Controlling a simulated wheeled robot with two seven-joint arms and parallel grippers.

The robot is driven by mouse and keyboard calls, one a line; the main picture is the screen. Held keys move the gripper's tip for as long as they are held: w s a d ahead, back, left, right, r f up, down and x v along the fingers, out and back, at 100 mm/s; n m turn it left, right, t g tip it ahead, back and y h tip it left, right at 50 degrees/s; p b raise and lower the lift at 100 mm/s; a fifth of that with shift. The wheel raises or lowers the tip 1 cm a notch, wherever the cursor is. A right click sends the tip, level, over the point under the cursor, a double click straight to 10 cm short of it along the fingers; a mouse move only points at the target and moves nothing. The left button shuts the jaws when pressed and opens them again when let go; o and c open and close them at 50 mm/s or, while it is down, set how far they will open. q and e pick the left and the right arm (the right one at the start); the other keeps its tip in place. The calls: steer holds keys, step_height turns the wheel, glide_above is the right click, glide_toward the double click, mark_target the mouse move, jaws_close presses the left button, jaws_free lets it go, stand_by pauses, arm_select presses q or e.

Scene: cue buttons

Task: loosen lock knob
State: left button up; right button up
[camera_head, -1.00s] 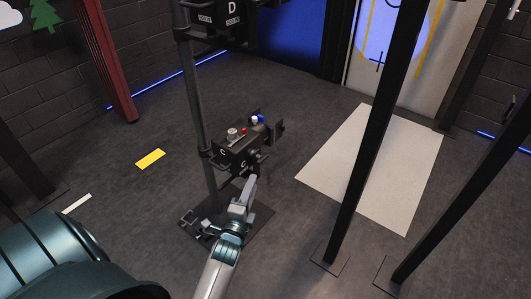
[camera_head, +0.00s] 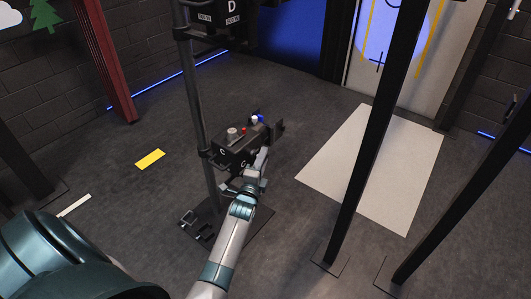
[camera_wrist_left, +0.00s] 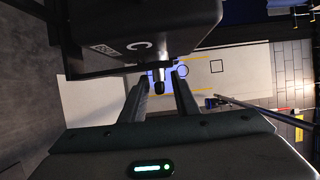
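The black lamp housing marked C (camera_head: 234,152) is clamped on a grey upright pole; its underside fills the top of the left wrist view (camera_wrist_left: 150,25). A small dark lock knob (camera_wrist_left: 158,86) hangs below the housing in the left wrist view; in the head view I cannot make it out. My left gripper (camera_head: 261,163) reaches to the housing's lower right side. In the wrist view its two fingers (camera_wrist_left: 160,84) are spread, one on each side of the knob, with gaps visible. My right gripper is not in view.
The pole (camera_head: 196,110) stands on a dark base plate (camera_head: 245,222). Another unit marked D (camera_head: 222,17) sits higher up. Dark posts (camera_head: 366,150) stand to the right, near a white floor panel (camera_head: 330,160). The floor left of the pole is mostly clear.

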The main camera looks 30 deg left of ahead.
arm_select(q)
steer(key=shift+x, duration=1.95)
jaws_close()
